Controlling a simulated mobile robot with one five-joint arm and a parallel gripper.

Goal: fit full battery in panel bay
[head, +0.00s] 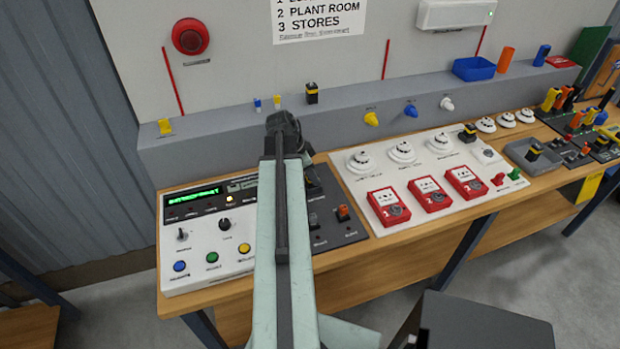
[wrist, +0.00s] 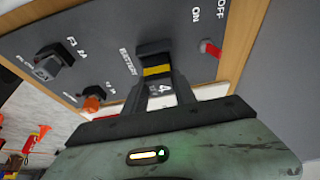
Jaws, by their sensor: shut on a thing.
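My gripper (wrist: 159,95) is shut on a dark battery (wrist: 157,71) with a yellow band, in the wrist view. A white "4" mark shows between the fingers. The battery is at the spot marked BATTERY on the dark grey panel (wrist: 115,22). Its far end meets a black part there, and I cannot tell whether it is seated in the bay or just over it. The bay opening is hidden.
The white control box (head: 212,232) stands left. Another black-and-yellow block (head: 312,93) stands on the grey ledge. Red call points (head: 388,207) are on the right.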

